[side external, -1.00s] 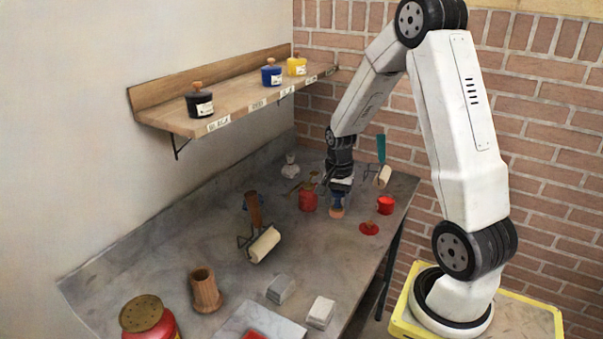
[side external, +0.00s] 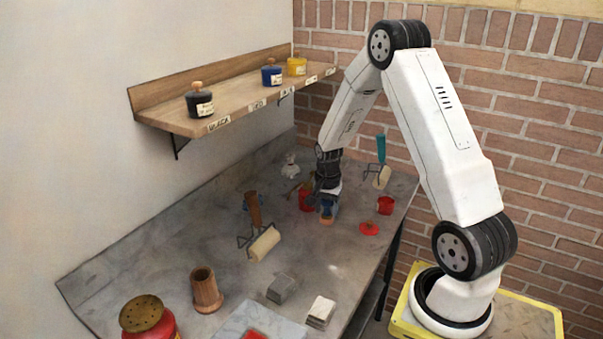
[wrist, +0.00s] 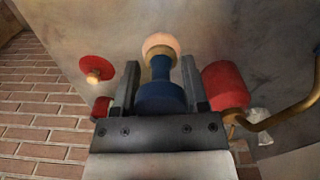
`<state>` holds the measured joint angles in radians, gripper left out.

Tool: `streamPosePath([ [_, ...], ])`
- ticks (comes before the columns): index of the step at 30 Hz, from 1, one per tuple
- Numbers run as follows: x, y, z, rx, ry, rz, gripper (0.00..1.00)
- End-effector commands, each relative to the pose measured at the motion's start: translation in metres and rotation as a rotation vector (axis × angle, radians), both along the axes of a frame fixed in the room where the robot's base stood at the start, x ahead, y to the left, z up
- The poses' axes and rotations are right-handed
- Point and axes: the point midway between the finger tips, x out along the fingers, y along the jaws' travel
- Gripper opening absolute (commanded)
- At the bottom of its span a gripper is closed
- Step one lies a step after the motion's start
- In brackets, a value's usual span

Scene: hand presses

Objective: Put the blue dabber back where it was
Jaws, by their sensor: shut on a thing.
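My gripper (side external: 327,198) is shut on the blue dabber (side external: 329,210) over the far right part of the grey bench. In the wrist view the dabber (wrist: 160,96) stands between the two fingers (wrist: 160,76), with its pale round wooden end (wrist: 161,45) pointing away from the gripper. In the side view that pale end (side external: 326,221) is lowest, near the bench top; I cannot tell if it touches. A blue jar with a wooden knob (side external: 272,75) stands on the wall shelf (side external: 230,97).
A red can (side external: 305,201) is close beside my gripper. A red disc with a knob (side external: 369,229) and a red pot (side external: 386,205) lie to the right. A roller (side external: 264,244) lies nearer the camera. A black jar (side external: 199,104) and a yellow jar (side external: 297,66) flank the blue one.

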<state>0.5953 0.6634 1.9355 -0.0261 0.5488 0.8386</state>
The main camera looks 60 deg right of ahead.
Motion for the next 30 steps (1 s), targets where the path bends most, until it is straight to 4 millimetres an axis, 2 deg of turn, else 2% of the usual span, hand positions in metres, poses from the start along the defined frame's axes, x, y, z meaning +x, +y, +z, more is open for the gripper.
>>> streamPosePath([
  [7,-0.001,0.000,-0.024,0.001,0.002,0.000,0.00],
  [22,-0.001,0.000,-0.029,0.000,0.001,0.000,0.00],
  [23,-0.001,0.000,-0.030,0.001,0.001,0.000,0.60],
  [24,-0.001,0.000,-0.029,0.000,0.001,0.000,0.73],
  [26,-0.001,0.000,-0.029,0.000,0.001,0.000,0.92],
  [30,-0.001,0.000,-0.029,0.000,0.001,0.000,0.92],
])
